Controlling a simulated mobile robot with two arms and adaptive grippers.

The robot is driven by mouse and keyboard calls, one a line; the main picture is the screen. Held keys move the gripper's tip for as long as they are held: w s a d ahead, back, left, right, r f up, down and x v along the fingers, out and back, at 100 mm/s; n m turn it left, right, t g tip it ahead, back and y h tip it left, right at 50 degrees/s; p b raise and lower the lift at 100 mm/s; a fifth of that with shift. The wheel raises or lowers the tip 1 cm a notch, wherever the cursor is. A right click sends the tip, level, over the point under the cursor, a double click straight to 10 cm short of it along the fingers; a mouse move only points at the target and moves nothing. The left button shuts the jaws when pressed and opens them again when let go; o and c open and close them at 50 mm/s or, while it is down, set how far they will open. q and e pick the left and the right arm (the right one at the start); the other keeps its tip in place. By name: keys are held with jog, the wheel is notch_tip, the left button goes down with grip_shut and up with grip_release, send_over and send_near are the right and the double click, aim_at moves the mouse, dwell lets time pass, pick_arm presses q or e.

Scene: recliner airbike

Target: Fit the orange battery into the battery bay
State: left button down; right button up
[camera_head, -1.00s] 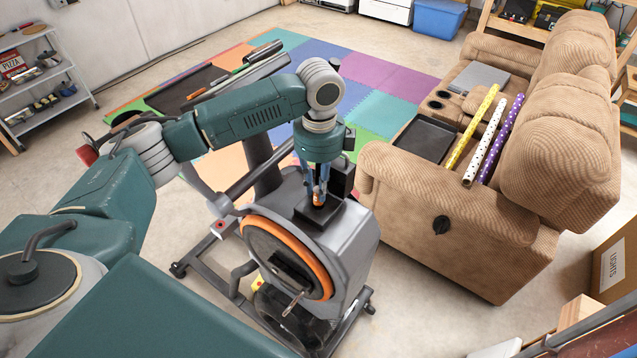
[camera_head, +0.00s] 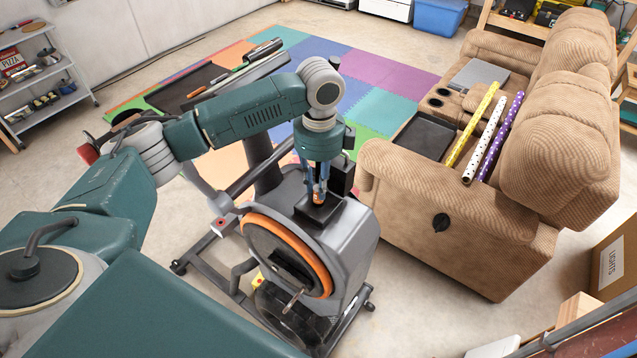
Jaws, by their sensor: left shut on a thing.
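The orange battery (camera_head: 318,199) is a small orange piece, mostly hidden between the fingers of my left gripper (camera_head: 319,190). The gripper points straight down and is shut on the battery. The battery's lower end is at the black battery bay (camera_head: 316,214), a dark box-shaped holder on top of the grey airbike housing (camera_head: 347,240). I cannot tell how deep the battery sits in it. My right gripper is not in view.
The airbike's orange-rimmed wheel cover (camera_head: 290,243) faces the front. A tan recliner (camera_head: 450,215) with a black tray (camera_head: 425,137) and wrapping rolls (camera_head: 487,130) stands close on the right. Coloured floor mats (camera_head: 385,110) lie behind. The floor in front of the recliner is clear.

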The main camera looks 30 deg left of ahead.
aim_at(318, 187)
pick_arm(q)
jog(key=shift+f, duration=1.65)
jog(key=c, duration=1.5)
grip_release()
jog(key=shift+r, duration=0.15)
notch_tip(318, 187, up, 12)
jog(key=shift+f, duration=0.15)
